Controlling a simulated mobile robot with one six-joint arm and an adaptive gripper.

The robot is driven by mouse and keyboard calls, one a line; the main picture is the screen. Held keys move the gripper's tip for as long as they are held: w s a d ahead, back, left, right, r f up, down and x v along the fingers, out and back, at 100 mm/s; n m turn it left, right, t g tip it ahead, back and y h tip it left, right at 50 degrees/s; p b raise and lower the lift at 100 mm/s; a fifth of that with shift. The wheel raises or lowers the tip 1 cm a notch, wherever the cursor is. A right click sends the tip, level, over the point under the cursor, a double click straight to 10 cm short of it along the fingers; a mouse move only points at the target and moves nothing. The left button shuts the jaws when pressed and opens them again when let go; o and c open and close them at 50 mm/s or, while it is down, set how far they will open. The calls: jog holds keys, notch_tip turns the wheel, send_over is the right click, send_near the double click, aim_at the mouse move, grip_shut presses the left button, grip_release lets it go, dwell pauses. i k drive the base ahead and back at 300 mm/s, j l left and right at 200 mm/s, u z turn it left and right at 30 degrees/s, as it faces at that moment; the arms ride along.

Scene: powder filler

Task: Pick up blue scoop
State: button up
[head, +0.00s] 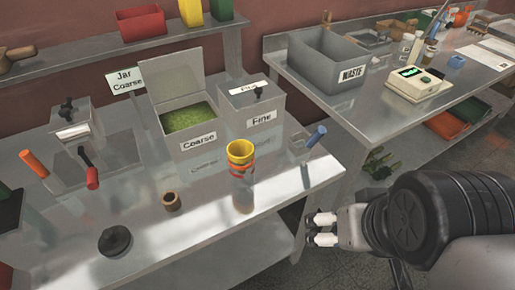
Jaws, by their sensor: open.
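The blue scoop (316,137) is at the right end of the near metal table. Its blue handle leans up and to the right out of a small clear holder (299,148); its lower end is hard to make out. My gripper (322,229) is at the lower right, off the table's right front edge. Its two pale fingertips point left with a gap between them, and nothing is between them. It is apart from the scoop, which shows above it in the picture.
A jar (242,185) with a yellow funnel (240,151) stands left of the scoop. Coarse (197,143) and Fine (262,122) bins stand behind. Orange (34,164) and red (91,178) handles are at left. A second table holds a grey waste bin (312,65) and a scale (417,84).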

aim_at(300, 143)
jog(key=i+j+z, duration=0.1)
jog(key=j, duration=0.25)
jog(key=i+j+z, duration=0.1)
jog(key=j, duration=0.25)
jog(key=i+j+z, duration=0.1)
jog(key=j, duration=0.25)
jog(key=z, duration=1.55)
